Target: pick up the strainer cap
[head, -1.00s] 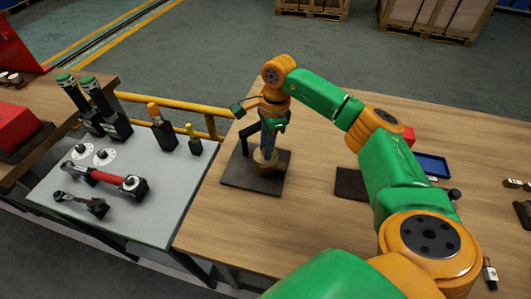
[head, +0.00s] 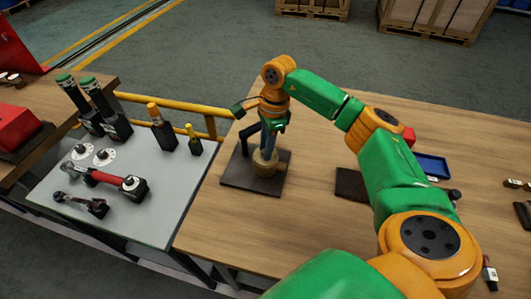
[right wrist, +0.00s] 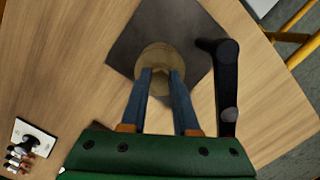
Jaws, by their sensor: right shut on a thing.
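The strainer cap appears to be the round brass-coloured piece (head: 265,168) over the dark square mat (head: 238,181) on the wooden bench. It also shows in the right wrist view (right wrist: 158,53), at the ends of the blue fingers. My right gripper (head: 268,147) points down from above and is shut on the cap. The fingertips (right wrist: 160,76) stand on either side of its middle part. The fingers hide part of the cap, and I cannot tell whether it touches the mat. My left gripper is not in view.
A black upright handle (right wrist: 227,75) stands close beside the cap on the mat. A second dark mat (head: 351,184) and a blue tray (head: 432,166) lie to the right. A grey table (head: 150,226) with tools stands at left. Bare bench lies in front.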

